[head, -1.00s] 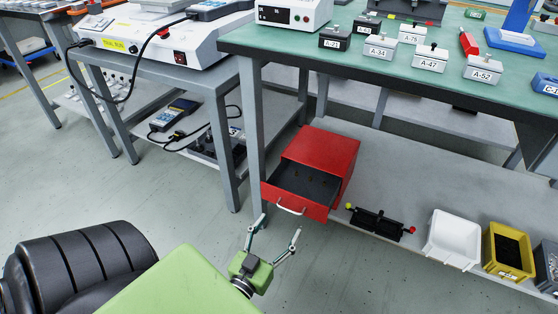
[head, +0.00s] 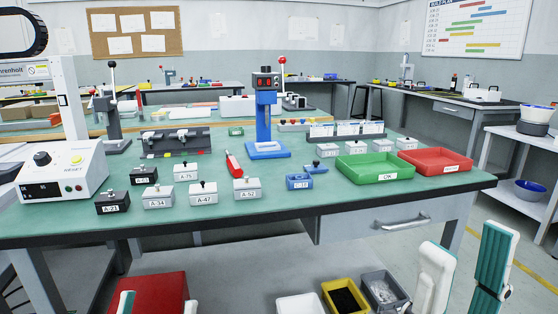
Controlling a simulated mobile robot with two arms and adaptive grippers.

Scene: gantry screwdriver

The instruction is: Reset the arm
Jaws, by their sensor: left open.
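A white control box (head: 52,178) marked RESET stands at the left end of the green-topped table. It has a dark knob, a yellow button and a dark front panel. A white upright post (head: 70,97) rises behind it, with a black cable chain (head: 22,32) at the top left corner. My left gripper (head: 158,305) shows only its two fingertips at the bottom edge, apart and in front of the red drawer box, below the tabletop. My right gripper (head: 465,268) is at the bottom right, its two large fingers apart with nothing visible between them.
The green tabletop (head: 330,205) carries labelled grey and black blocks (head: 158,196), a red tool (head: 233,165), a blue press (head: 266,120), a green tray (head: 375,167) and a red tray (head: 436,160). Below are the red drawer box (head: 158,290) and bins (head: 345,296). The table's front edge is clear.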

